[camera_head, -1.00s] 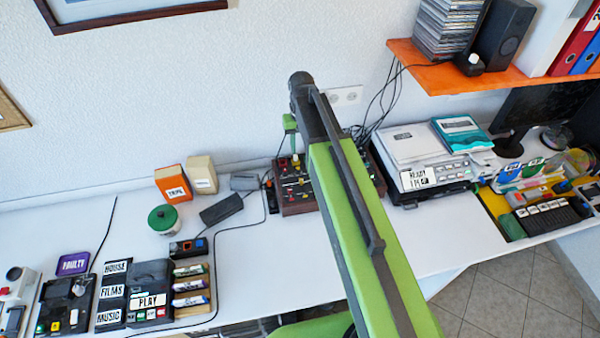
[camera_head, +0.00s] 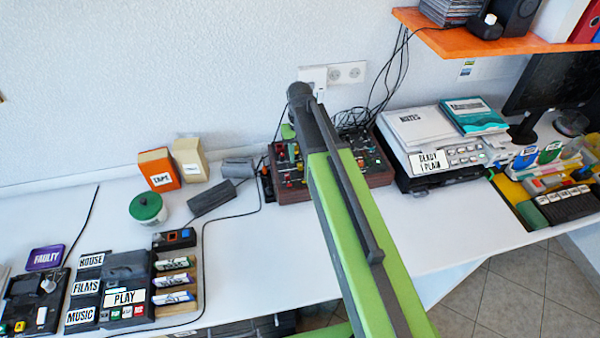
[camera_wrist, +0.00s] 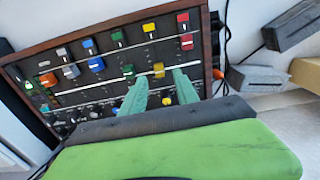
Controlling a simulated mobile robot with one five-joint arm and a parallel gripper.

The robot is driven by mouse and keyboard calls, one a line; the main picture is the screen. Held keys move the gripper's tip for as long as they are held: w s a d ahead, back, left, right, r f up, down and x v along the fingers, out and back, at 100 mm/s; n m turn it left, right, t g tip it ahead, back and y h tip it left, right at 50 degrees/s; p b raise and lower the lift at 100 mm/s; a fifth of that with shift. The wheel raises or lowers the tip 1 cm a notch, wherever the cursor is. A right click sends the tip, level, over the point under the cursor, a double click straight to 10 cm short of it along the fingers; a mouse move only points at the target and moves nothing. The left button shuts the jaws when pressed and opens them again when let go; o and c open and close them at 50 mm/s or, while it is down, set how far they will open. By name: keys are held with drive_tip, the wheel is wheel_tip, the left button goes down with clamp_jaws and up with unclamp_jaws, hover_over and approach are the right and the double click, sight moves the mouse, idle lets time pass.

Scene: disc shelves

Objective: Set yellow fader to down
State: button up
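The fader console (camera_head: 290,195) is a dark panel with a wooden rim, at the back of the desk against the wall; it fills much of the wrist view (camera_wrist: 208,60). A yellow fader cap (camera_wrist: 158,70) sits mid-panel, just beyond and between my fingertips. Another yellow cap (camera_wrist: 149,28) is higher in the picture, and a yellow knob (camera_wrist: 166,101) shows between the fingers. My gripper (camera_wrist: 160,78) is open, its two green fingers spread over the panel. Contact with the cap cannot be told. In the head view my arm hides part of the console and most of the gripper.
Green (camera_wrist: 127,70), blue (camera_wrist: 96,64) and red (camera_wrist: 183,17) caps are close by on the panel. Dark boxes (camera_wrist: 292,24) and a grey block (camera_wrist: 255,78) lie beside the console. A printer-like machine (camera_head: 440,160) stands right of it in the head view. Cables run behind.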

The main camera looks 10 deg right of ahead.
sight(299, 164)
wheel_tip(299, 164, down, 4)
drive_tip(key=shift+r+b, duration=0.2)
drive_tip(key=shift+b, duration=0.8)
drive_tip(key=shift+r, duration=0.1)
drive_tip(key=shift+c, duration=0.5)
clamp_jaws()
drive_tip(key=shift+a, duration=0.1)
